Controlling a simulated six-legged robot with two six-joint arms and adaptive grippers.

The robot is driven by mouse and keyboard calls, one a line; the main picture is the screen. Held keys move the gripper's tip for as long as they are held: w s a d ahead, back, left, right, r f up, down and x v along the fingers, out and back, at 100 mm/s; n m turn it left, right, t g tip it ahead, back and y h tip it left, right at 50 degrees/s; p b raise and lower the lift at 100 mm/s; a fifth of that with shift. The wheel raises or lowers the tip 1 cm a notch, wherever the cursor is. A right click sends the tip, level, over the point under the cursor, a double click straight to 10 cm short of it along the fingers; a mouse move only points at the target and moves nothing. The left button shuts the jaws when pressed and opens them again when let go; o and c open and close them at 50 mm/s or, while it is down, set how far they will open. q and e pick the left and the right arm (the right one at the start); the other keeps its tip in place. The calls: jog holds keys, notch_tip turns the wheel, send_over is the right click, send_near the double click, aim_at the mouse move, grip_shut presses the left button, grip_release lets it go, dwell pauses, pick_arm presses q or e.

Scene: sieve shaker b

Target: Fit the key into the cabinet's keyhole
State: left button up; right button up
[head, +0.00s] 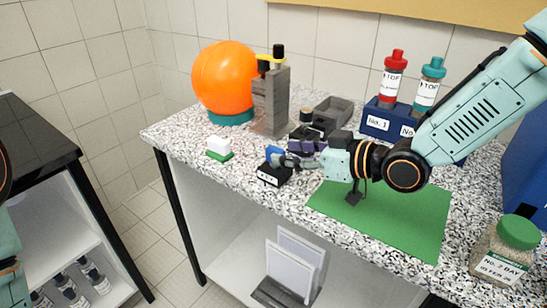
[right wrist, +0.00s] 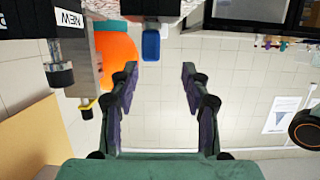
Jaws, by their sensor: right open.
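A small blue piece (head: 274,153), which looks like the key's grip, stands at a black block (head: 268,178) with a white label near the counter's front edge. The blue piece also shows in the right wrist view (right wrist: 151,45), ahead of the gap between the fingers. My right gripper (head: 288,158) is open and empty, just right of it in the head view; its two fingers show apart in the right wrist view (right wrist: 158,72). A blue body (head: 522,165) at the right edge may be the cabinet; I see no keyhole. My left gripper is out of view.
An orange ball (head: 222,77) and a grey post (head: 270,98) stand behind the gripper.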

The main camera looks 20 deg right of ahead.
aim_at(276, 149)
jog(key=shift+w+f, duration=0.35)
jog(key=shift+w, duration=0.1)
jog(key=shift+w+a+f+b, duration=0.15)
jog(key=shift+w+f+b, duration=0.35)
jog(key=x, duration=0.3)
jog(key=shift+r+b, duration=0.1)
jog(key=shift+b, duration=0.2)
jog(key=shift+w, duration=0.25)
jog(key=shift+s, duration=0.15)
jog(key=shift+c, duration=0.3)
